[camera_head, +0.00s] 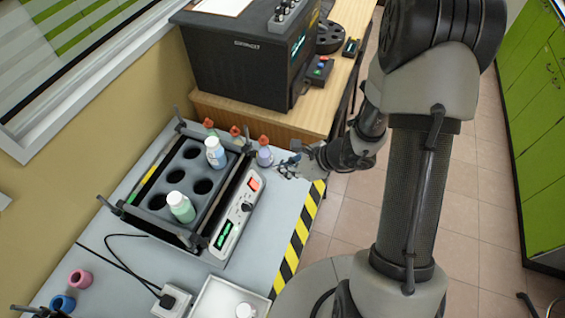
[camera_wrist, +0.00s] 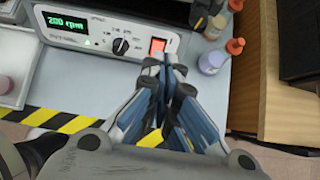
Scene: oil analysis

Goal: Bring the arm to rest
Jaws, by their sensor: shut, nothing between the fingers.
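My gripper (camera_head: 284,168) is at the end of my arm, over the right edge of the grey bench (camera_head: 150,272), beside the shaker. In the wrist view, my gripper (camera_wrist: 166,75) is shut and empty, its fingers together in front of the shaker's panel. The shaker (camera_head: 237,213) has a rack with several round holes. A white bottle with a blue label (camera_head: 216,155) and a green bottle with a white cap (camera_head: 180,207) stand in the rack. In the wrist view, the shaker's display (camera_wrist: 66,22) reads 200 rpm and its red switch (camera_wrist: 158,44) shows beside my fingers.
Small bottles with orange-red caps, one of them purple (camera_head: 264,154), stand close to my gripper behind the shaker. A black instrument (camera_head: 245,62) stands on the wooden table behind. A white tray (camera_head: 215,300) lies at the front. Tiled floor (camera_head: 470,200) is clear at right, before green cabinets (camera_head: 535,110).

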